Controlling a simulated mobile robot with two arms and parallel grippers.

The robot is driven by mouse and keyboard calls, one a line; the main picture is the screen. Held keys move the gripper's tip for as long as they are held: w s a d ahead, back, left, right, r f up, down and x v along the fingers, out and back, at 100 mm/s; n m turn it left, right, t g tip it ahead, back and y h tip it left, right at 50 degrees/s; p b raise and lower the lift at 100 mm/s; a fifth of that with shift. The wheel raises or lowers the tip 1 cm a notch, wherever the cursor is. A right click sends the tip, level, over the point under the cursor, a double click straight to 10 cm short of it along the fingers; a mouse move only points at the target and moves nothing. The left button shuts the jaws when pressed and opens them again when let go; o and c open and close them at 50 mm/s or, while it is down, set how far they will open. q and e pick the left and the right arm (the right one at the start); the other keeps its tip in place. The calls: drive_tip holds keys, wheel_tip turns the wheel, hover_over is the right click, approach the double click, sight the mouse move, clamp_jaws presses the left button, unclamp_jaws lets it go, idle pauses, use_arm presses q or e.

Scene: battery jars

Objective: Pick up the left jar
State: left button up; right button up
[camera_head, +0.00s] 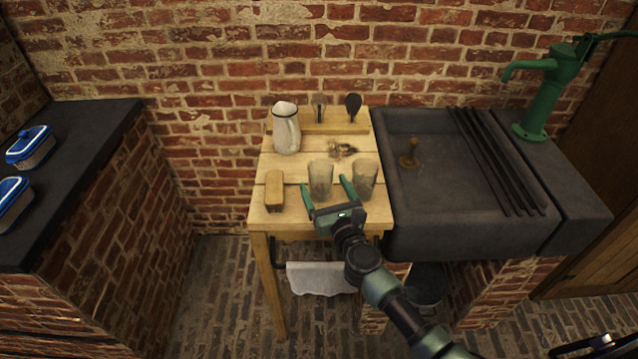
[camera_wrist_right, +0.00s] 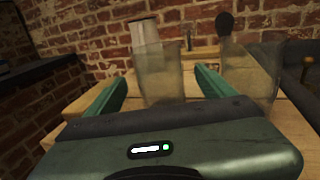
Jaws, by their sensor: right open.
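Two cloudy glass jars stand upright side by side on a wooden table. The left jar (camera_head: 320,179) is near the table's middle; the right jar (camera_head: 364,178) is closer to the sink. My right gripper (camera_head: 325,187) is open and empty at the front of the table, with its green fingers pointing toward the left jar. In the right wrist view the left jar (camera_wrist_right: 161,75) shows between the two fingers, and the right jar (camera_wrist_right: 252,75) stands outside the right finger. I cannot tell whether the fingers touch the left jar. My left gripper is not in view.
A white enamel pitcher (camera_head: 287,130) stands at the back left of the table (camera_head: 265,222). A wooden block (camera_head: 274,190) lies at the front left, and a small brush-like bundle (camera_head: 342,150) lies behind the jars. A dark stone sink (camera_head: 425,215) adjoins on the right.

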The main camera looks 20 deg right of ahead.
sight(317, 171)
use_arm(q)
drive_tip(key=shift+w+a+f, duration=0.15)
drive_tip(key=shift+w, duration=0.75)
use_arm(e)
drive_tip(key=shift+w+f, duration=0.1)
drive_tip(key=shift+w, duration=1.75)
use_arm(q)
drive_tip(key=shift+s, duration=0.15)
use_arm(e)
drive_tip(key=c, duration=1.5)
